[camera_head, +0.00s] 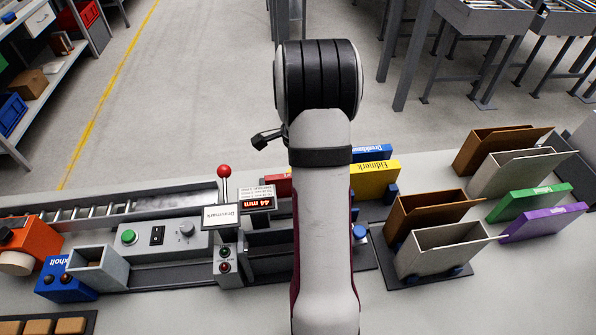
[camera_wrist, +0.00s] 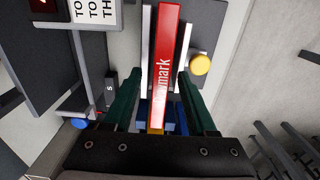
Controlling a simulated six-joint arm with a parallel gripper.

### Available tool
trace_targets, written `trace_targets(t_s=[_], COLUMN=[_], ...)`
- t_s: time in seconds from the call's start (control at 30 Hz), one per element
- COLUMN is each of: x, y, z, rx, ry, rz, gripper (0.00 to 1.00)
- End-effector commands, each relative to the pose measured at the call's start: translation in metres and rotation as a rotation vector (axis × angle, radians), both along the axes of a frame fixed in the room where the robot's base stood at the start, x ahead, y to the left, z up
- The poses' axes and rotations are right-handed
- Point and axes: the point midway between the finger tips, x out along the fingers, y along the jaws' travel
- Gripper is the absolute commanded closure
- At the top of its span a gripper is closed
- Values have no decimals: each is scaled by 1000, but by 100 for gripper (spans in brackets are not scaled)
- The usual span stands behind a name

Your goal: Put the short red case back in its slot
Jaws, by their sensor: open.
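The red case (camera_head: 278,184) shows only in part in the head view, just left of my arm, which hides the rest. In the wrist view the red case (camera_wrist: 167,65) runs lengthwise up the picture, with white lettering on its narrow face. My gripper (camera_wrist: 156,76) is open, its green fingers on either side of the case. I see gaps between the fingers and the case. In the head view the gripper is hidden by the arm. Pale strips (camera_wrist: 149,45) flank the case; I cannot tell whether they bound a slot.
A yellow case (camera_head: 376,180) and a blue case (camera_head: 372,153) stand right of my arm. Brown and grey open holders (camera_head: 440,252), a green case (camera_head: 530,202) and a purple case (camera_head: 545,222) are farther right. A red-knobbed lever (camera_head: 224,172) and a display (camera_head: 257,203) stand close on the left.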

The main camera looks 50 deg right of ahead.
Motion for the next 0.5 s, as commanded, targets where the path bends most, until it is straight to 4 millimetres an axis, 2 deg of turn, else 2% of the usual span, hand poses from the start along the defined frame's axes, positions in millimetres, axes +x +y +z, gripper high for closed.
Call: trace_targets(t_s=[0.07, 0.17, 0.4, 0.5], x=[0, 1, 1, 1], y=[-1, -1, -1, -1], z=[7, 28, 103, 128], rx=[-3, -5, -6, -4], ry=[-1, -5, -4, -4], rz=[1, 0, 0, 0], gripper=[43, 43, 43, 43])
